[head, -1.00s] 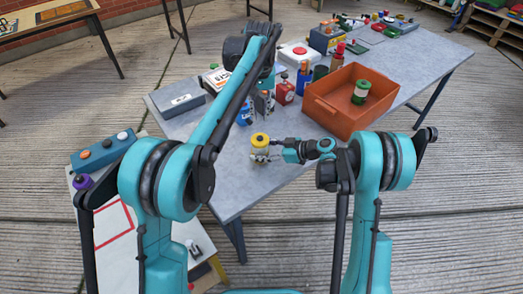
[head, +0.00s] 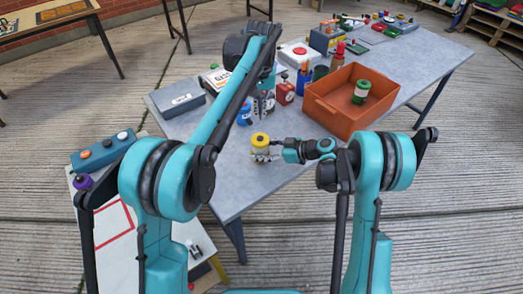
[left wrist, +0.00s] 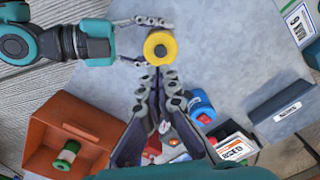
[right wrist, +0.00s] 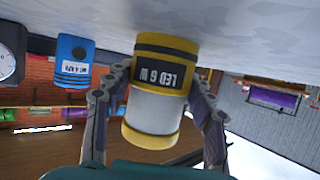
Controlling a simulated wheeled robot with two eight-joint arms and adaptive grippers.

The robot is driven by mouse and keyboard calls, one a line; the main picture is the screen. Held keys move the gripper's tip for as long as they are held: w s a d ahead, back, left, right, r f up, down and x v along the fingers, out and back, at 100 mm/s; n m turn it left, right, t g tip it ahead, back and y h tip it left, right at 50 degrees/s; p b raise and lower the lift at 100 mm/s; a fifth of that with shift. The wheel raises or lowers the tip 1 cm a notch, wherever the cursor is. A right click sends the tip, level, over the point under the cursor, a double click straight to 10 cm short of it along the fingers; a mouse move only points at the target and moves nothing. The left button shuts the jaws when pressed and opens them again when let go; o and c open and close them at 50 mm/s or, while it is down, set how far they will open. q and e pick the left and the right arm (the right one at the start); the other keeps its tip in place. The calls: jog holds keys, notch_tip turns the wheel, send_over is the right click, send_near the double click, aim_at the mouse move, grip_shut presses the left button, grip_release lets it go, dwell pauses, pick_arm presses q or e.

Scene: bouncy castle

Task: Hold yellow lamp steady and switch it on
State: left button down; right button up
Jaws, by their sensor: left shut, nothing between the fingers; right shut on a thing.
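The yellow lamp (head: 260,141) stands on the grey table near its front edge. The right wrist view shows its yellow band, its dark "LED 6 W" label and its whitish part (right wrist: 152,114). My right gripper (head: 266,156) comes in from the right and is shut on the lamp, with one finger on each side (right wrist: 158,92). My left gripper (head: 266,112) is shut and empty above the table, behind the lamp. In the left wrist view its fingertips (left wrist: 158,74) appear just below the lamp's round yellow end (left wrist: 160,47), which has a grey centre.
An orange crate (head: 325,112) holding a green spool (head: 361,92) stands right of the lamp. A blue can (left wrist: 202,108), a red clock (head: 285,93) and a grey box (head: 178,101) stand behind. The table's front left is bare.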

dwell(0.4)
pick_arm(q)
jog(key=t+y, duration=0.6)
jog(key=t, duration=0.1)
send_near(258, 134)
jog(key=shift+x, duration=2.35)
jog(key=shift+a, duration=0.1)
